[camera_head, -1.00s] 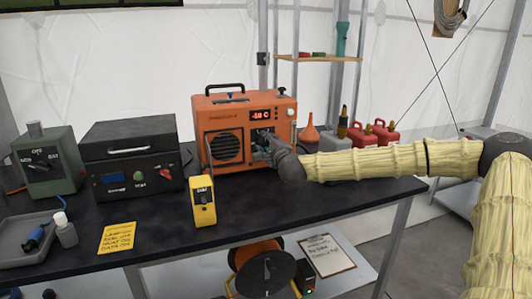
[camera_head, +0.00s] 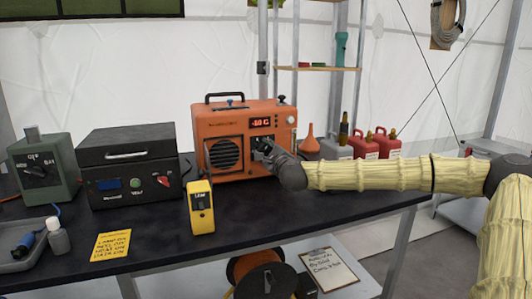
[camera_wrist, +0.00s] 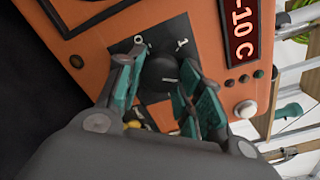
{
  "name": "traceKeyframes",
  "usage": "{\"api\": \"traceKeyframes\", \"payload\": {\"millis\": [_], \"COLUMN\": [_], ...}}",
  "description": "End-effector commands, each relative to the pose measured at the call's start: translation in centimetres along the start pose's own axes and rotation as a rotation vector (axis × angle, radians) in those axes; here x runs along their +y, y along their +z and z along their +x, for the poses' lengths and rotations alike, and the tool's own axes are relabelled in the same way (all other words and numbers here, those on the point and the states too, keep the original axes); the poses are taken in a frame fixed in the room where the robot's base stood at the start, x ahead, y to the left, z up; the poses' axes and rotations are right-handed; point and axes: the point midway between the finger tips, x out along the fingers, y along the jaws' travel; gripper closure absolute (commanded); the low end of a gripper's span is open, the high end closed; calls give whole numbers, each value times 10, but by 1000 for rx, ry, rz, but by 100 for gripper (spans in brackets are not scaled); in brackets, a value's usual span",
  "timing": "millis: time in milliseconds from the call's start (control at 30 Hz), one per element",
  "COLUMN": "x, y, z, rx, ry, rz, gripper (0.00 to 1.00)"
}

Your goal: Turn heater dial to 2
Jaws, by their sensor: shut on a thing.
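The orange heater (camera_head: 225,130) stands on the dark bench, with a red display (camera_head: 262,122) that reads about -10 C. In the wrist view the display (camera_wrist: 240,30) is at the upper right of the heater's front. The black round dial (camera_wrist: 162,72) sits on a dark plate, with a 0 mark to its upper left and a 1 to its upper right. Any further marks are hidden behind my fingers. My gripper (camera_wrist: 165,85) is shut on the dial, one teal finger on each side. In the head view my gripper (camera_head: 262,150) is at the heater's front, hiding the dial.
A yellow handheld meter (camera_head: 201,208) stands in front of the heater. A black box (camera_head: 128,170) and a green switch box (camera_head: 42,170) are to the left. An orange funnel (camera_head: 309,140) and red cans (camera_head: 385,143) stand at the right. A yellow note (camera_head: 111,245) lies at the front.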

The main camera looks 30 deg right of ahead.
Motion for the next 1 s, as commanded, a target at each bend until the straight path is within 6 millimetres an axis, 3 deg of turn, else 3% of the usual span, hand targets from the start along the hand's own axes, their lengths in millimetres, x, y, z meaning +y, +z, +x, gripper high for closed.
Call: {"api": "traceKeyframes", "payload": {"millis": [67,100,200,233,667,1000], "x": [1,1,1,1,0,0], "y": [-3,-4,-3,-3,-1,-2], "z": [0,0,0,0,-6,-53], "rx": [5,5,5,4,2,1], "ry": [1,1,1,1,0,-1], "rz": [1,0,0,0,1,3], "gripper": [88,62,44,42,42,42]}}
